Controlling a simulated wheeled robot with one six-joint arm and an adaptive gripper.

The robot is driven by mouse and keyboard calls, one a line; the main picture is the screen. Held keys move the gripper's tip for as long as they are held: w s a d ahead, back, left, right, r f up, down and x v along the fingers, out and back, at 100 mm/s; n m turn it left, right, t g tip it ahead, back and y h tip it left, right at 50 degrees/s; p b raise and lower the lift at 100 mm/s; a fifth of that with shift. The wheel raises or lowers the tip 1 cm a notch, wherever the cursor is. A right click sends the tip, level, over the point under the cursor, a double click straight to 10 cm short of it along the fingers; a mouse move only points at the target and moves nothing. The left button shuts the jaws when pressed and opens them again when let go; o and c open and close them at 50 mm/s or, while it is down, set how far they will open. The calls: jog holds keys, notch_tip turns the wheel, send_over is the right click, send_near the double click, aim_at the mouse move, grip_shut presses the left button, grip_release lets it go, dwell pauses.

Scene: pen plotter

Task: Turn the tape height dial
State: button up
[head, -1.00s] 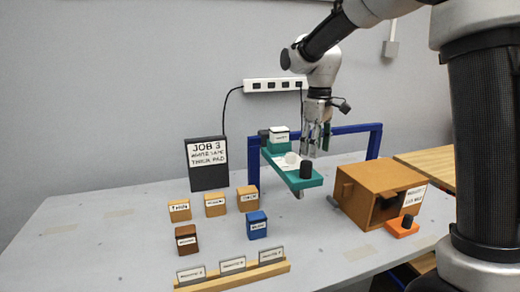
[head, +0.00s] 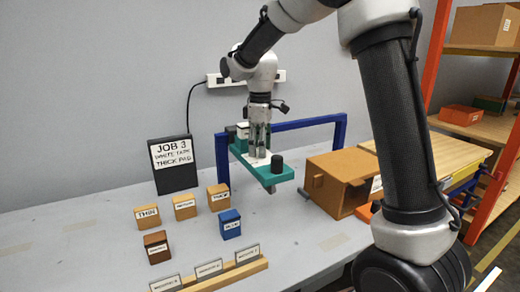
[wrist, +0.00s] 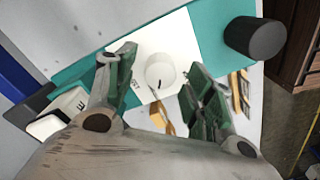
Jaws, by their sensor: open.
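The tape height dial (wrist: 160,71) is a white round knob with a dark mark near its lower edge. It sits on a white plate (wrist: 178,38) on the teal carriage (head: 268,178). My gripper (head: 258,150) points down over this plate in the head view and mostly hides the dial there. In the wrist view my gripper (wrist: 158,75) is open, with one green-padded finger on each side of the dial. Gaps show between the fingers and the knob, and I cannot tell how far down the tips reach.
A black cylinder (wrist: 255,38) stands on the carriage's right end, and a white-topped block (head: 243,130) at its back. A blue frame (head: 310,122) stands behind. A brown box (head: 335,185) is to the right. Small labelled blocks (head: 184,207) and a card rack (head: 232,276) are in front.

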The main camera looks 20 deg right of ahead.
jog(key=shift+f, duration=0.5)
jog(key=c, duration=1)
jog(key=shift+m, duration=0.3)
jog(key=m, duration=0.5)
jog(key=shift+c, duration=0.2)
jog(key=m, duration=0.6)
